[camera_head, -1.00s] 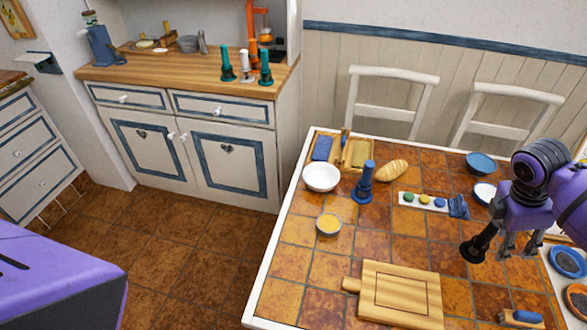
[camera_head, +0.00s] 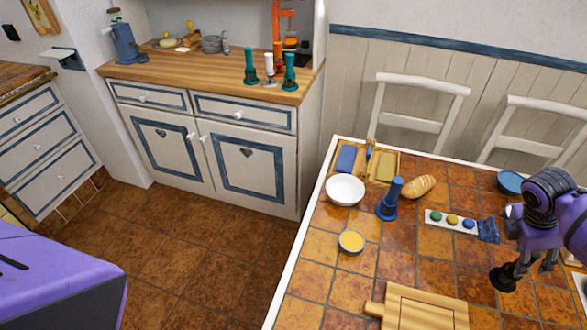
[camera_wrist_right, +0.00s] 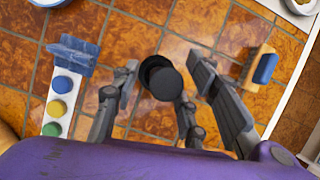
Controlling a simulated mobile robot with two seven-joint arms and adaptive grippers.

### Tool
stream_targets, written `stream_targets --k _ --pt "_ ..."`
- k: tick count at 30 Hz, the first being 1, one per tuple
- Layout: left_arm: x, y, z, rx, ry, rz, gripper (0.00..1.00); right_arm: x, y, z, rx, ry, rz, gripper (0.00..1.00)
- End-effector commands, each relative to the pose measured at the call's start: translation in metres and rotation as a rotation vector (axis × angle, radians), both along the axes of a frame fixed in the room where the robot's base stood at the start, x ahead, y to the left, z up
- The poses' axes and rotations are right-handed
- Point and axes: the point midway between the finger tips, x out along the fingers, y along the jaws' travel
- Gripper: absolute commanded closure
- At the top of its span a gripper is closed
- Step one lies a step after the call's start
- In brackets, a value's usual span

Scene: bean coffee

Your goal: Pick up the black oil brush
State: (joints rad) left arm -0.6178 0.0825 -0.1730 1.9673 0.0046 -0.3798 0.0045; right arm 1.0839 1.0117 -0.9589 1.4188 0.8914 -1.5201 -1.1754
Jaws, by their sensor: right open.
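The black oil brush (camera_head: 503,280) stands on the tiled table at the right of the head view, its round dark base showing beside my right gripper (camera_head: 530,266). Much of it is hidden by or blends with the dark fingers. In the right wrist view the black oil brush (camera_wrist_right: 163,80) appears end-on as a dark round shape between the spread fingers of my right gripper (camera_wrist_right: 166,72). The fingers are open, and I see no clear grip on it. My left gripper is not in view.
Near it are a palette with coloured rounds (camera_head: 452,220), a blue brush-like piece (camera_head: 488,230) and a wooden board (camera_head: 424,312). A blue upright brush (camera_head: 389,199), bread (camera_head: 417,187), white bowl (camera_head: 345,189) and yellow-filled bowl (camera_head: 351,241) stand farther left.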

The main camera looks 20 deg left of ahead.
Motion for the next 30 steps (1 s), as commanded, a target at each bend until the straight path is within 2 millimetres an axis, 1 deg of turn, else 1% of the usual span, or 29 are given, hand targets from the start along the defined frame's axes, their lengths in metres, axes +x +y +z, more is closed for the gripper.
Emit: stream_targets --k 1,3,10,19,20,26,28,30 --pt "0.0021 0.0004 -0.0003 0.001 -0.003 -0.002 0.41 -0.0004 -0.0021 -0.0061 -0.002 0.002 -0.001 0.59" --pt "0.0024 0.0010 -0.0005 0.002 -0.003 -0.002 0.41 0.0004 -0.0034 -0.0094 -0.001 0.001 0.000 0.59" --pt "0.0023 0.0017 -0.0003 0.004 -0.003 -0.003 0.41 0.0009 -0.0038 -0.0097 -0.001 -0.001 0.000 0.59" --pt "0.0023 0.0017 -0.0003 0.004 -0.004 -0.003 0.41 0.0009 -0.0036 -0.0096 0.000 0.000 0.000 0.99" --pt "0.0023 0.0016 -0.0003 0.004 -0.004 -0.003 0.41 0.0009 -0.0036 -0.0096 0.000 0.000 0.000 1.00" --pt "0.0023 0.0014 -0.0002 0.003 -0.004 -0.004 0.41 0.0010 -0.0035 -0.0093 0.000 -0.001 0.000 1.00" --pt "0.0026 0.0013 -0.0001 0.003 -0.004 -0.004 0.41 0.0012 -0.0036 -0.0070 0.000 -0.001 0.000 1.00" --pt "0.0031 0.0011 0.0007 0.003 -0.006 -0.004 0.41 0.0014 -0.0037 -0.0004 0.000 -0.002 0.000 1.00"
